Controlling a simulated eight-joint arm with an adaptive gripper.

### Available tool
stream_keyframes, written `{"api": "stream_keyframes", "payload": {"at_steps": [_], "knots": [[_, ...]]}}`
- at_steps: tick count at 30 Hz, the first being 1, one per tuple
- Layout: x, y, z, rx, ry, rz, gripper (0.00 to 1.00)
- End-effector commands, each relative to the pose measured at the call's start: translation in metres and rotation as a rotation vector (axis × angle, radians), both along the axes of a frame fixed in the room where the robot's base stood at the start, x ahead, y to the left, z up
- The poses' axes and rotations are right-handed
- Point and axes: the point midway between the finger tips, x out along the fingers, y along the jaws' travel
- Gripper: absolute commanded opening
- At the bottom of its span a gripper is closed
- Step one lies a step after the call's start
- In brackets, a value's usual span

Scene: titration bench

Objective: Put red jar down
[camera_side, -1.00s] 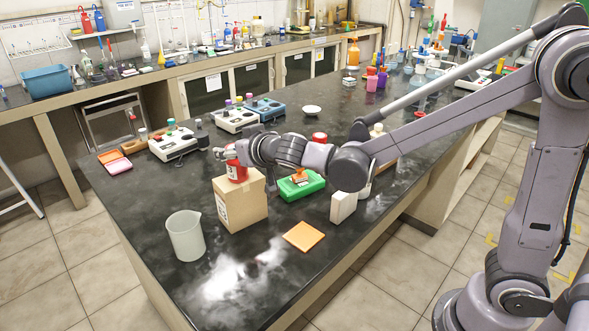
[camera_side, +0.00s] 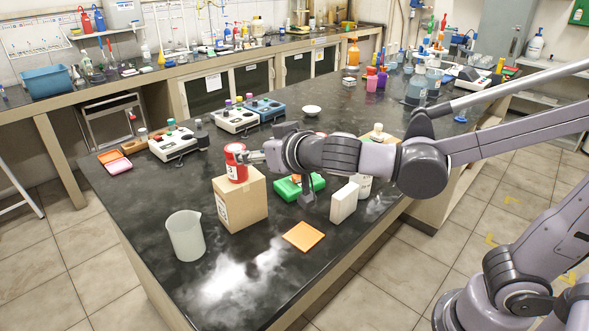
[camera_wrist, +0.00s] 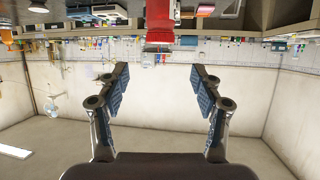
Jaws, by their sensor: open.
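The red jar (camera_side: 236,163) with a white label stands upright on top of the cardboard box (camera_side: 240,201), near the middle of the bench in the side view. My gripper (camera_side: 252,157) is just to the right of the jar, at about its height, with the arm reaching in from the right. In the wrist view, which looks upside down, the red jar (camera_wrist: 158,22) is at the top centre, beyond the fingertips. The two fingers of my gripper (camera_wrist: 159,75) are spread wide with nothing between them. The jar's far side is hidden.
A beaker (camera_side: 186,236) stands left of the box. An orange square (camera_side: 303,236) lies in front. A green case (camera_side: 297,187) and white box (camera_side: 344,202) are close under my arm. Instruments (camera_side: 174,143) stand behind on the left.

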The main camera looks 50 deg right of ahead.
Motion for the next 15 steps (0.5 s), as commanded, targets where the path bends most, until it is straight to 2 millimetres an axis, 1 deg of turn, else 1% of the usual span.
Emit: {"api": "stream_keyframes", "payload": {"at_steps": [2,5,6,8,10,12,15], "knots": [[-0.005,-0.007,-0.002,-0.004,0.017,-0.008,0.66],[-0.017,-0.030,-0.014,-0.018,0.083,-0.030,0.66],[-0.026,-0.042,-0.021,-0.024,0.125,-0.040,0.66],[-0.042,-0.062,-0.035,-0.030,0.199,-0.048,0.66],[-0.065,-0.081,-0.052,-0.032,0.290,-0.044,0.66],[-0.088,-0.094,-0.068,-0.023,0.374,-0.023,0.66],[-0.117,-0.102,-0.087,-0.001,0.466,0.025,0.66]]}}
